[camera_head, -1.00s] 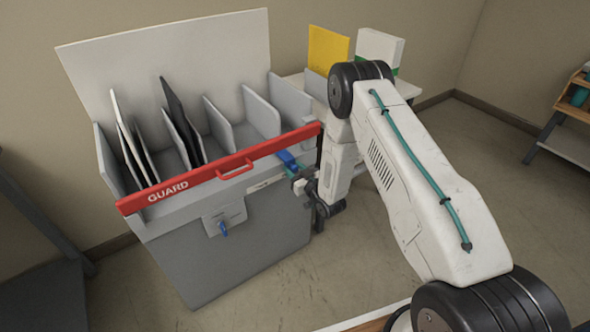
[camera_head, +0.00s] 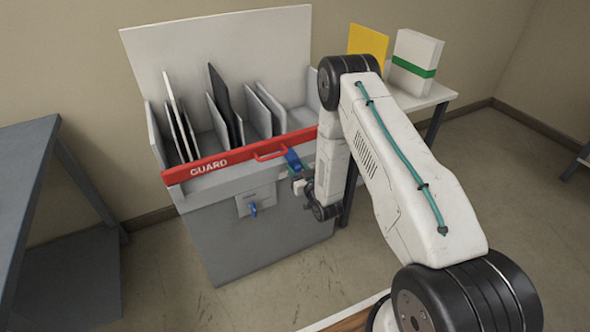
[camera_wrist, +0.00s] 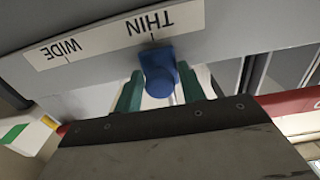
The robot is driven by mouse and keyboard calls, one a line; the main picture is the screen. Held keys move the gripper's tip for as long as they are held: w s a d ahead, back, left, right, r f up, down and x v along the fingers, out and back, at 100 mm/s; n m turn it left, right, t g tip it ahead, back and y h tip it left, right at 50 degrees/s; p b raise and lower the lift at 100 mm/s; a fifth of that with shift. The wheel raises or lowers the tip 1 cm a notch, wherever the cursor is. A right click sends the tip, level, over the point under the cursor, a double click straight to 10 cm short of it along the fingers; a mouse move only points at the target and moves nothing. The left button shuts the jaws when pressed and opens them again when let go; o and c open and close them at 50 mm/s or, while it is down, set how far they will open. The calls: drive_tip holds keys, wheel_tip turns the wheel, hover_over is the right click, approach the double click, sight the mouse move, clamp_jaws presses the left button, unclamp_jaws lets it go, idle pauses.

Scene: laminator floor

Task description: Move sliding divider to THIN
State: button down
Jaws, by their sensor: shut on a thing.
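The sliding divider's blue knob (camera_wrist: 157,70) shows in the wrist view, with its top edge beside the tick under THIN on the white scale label (camera_wrist: 115,37). The green fingertips of my gripper (camera_wrist: 160,93) are shut on the knob from both sides. In the head view the blue knob (camera_head: 292,160) is just below the guard's right part, with my gripper (camera_head: 300,176) at it. Light grey divider plates (camera_head: 270,108) stand upright in the bin behind the guard. The wrist view does not show which plate joins the knob.
The red guard bar (camera_head: 210,166) lies across the front of the grey machine (camera_head: 262,225). A small blue lever (camera_head: 253,209) is on its front plate. A grey table (camera_head: 25,170) stands at left. A yellow sheet (camera_head: 368,44) and white box (camera_head: 416,62) are on the right-hand table.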

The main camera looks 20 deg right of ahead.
drive_tip(key=c, duration=1.1)
unclamp_jaws()
drive_tip(key=shift+a, duration=0.3)
drive_tip(key=shift+d, duration=0.1)
drive_tip(key=shift+s, duration=0.1)
drive_tip(key=s, duration=0.7)
drive_tip(key=shift+s+d, duration=0.3)
drive_tip(key=shift+s, duration=0.05)
